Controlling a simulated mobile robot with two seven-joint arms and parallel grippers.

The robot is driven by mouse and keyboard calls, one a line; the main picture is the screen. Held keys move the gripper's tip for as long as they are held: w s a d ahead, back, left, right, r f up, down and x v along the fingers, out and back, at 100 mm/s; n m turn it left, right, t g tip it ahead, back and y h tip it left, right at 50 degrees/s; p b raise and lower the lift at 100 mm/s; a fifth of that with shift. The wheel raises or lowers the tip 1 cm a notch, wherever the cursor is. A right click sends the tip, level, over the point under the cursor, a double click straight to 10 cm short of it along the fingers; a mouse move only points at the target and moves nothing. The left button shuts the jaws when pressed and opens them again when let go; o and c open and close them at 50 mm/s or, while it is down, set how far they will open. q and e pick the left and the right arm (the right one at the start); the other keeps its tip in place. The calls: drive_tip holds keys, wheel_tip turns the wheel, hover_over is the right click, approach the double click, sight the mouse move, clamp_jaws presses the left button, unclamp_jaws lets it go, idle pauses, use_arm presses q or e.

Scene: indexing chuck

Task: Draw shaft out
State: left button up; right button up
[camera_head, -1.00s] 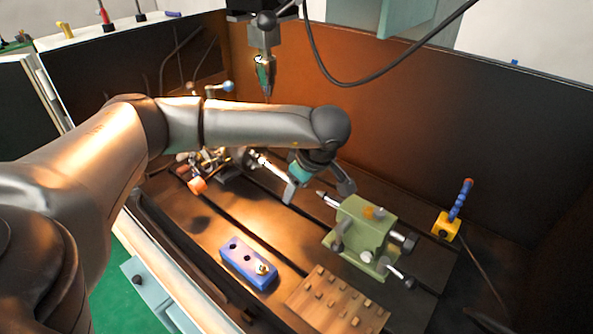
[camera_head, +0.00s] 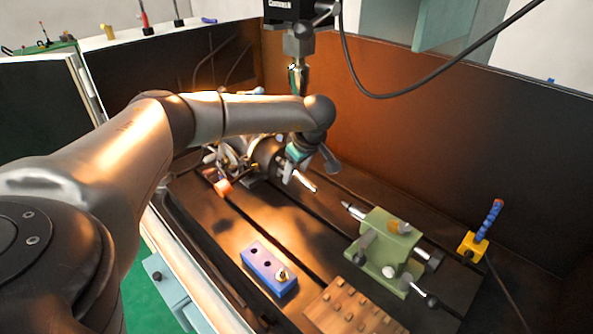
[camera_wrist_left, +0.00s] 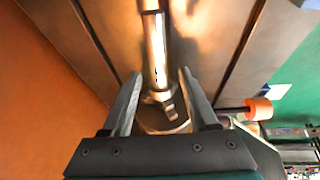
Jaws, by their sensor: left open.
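The shaft (camera_head: 306,183) is a bright metal rod sticking out of the dark round chuck (camera_head: 265,157), its free end pointing towards the tailstock. In the left wrist view the shaft (camera_wrist_left: 154,48) runs up the middle from the chuck (camera_wrist_left: 165,122). My left gripper (camera_head: 291,173) is at the shaft close to the chuck in the head view. In the left wrist view my left gripper (camera_wrist_left: 158,88) is open, one finger on each side of the shaft, with visible gaps. Whether the fingers reach down to its depth is unclear. My right gripper is not in view.
A green tailstock (camera_head: 383,248) points its tip at the shaft's free end, with a gap between. A blue block with holes (camera_head: 258,262) and a wooden peg board (camera_head: 345,310) lie in front. An orange knob (camera_head: 222,188) sits left of the chuck. A spindle (camera_head: 298,78) hangs above.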

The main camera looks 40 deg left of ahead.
use_arm(q)
clamp_jaws()
idle(0.5)
idle(0.8)
idle(0.5)
idle(1.2)
drive_tip(key=shift+a+r+h+p, duration=0.1)
drive_tip(key=shift+r+h+p, duration=0.2)
drive_tip(key=shift+h, duration=0.3)
